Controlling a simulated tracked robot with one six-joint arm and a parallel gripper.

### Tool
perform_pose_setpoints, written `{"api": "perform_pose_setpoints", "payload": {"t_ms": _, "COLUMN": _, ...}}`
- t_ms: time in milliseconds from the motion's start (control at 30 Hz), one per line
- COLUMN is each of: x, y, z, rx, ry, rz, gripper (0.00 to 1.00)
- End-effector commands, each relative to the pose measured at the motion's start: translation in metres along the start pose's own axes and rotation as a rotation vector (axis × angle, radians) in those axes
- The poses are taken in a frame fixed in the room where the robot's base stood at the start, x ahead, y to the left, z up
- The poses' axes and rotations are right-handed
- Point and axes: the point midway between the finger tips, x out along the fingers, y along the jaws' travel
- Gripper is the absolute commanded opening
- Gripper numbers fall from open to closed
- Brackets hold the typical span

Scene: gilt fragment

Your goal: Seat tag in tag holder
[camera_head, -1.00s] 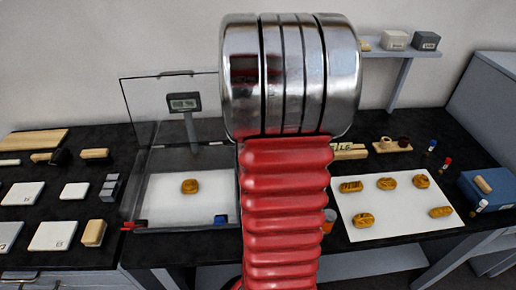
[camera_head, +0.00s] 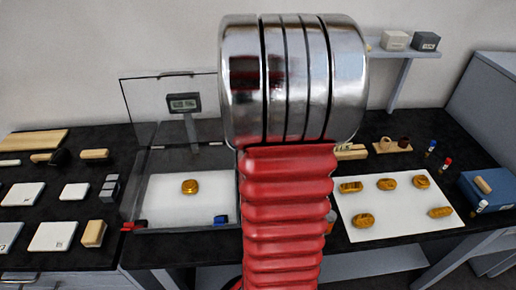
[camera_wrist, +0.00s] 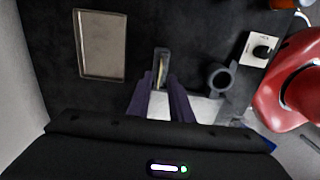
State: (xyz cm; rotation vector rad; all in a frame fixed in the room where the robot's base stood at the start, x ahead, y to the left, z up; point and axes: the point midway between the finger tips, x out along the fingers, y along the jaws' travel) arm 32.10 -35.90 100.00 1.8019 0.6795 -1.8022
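In the wrist view my gripper (camera_wrist: 161,80) points away from the camera, with two dark purple fingers on either side of a narrow gap. At the fingertips stands a small grey upright piece (camera_wrist: 161,53), possibly the tag holder, with a thin yellowish strip (camera_wrist: 160,70) in or in front of it. I cannot tell whether this strip is the tag, or whether the fingers touch it. In the head view my metal and red arm hides the gripper and this spot.
In the wrist view a shallow grey-brown tray (camera_wrist: 102,45) lies left, a dark ring (camera_wrist: 220,78) right, and a white block with a black knob (camera_wrist: 258,49) further right. In the head view a glass-walled scale (camera_head: 155,210) and a white sheet with golden pieces (camera_head: 398,218) flank my arm.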

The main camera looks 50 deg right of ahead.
Motion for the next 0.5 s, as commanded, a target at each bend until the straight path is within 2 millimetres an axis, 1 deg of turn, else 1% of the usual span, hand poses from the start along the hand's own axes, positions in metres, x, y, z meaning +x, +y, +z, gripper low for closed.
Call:
{"api": "perform_pose_setpoints", "payload": {"t_ms": 33, "x": -0.010, "y": 0.001, "z": 0.000, "rx": 0.000, "ry": 0.000, "rz": 0.004, "gripper": 0.19}}
{"api": "perform_pose_setpoints", "payload": {"t_ms": 300, "x": -0.057, "y": 0.001, "z": 0.000, "rx": 0.000, "ry": 0.000, "rz": 0.003, "gripper": 0.19}}
{"api": "perform_pose_setpoints", "payload": {"t_ms": 500, "x": -0.085, "y": 0.001, "z": 0.000, "rx": 0.000, "ry": 0.000, "rz": 0.002, "gripper": 0.19}}
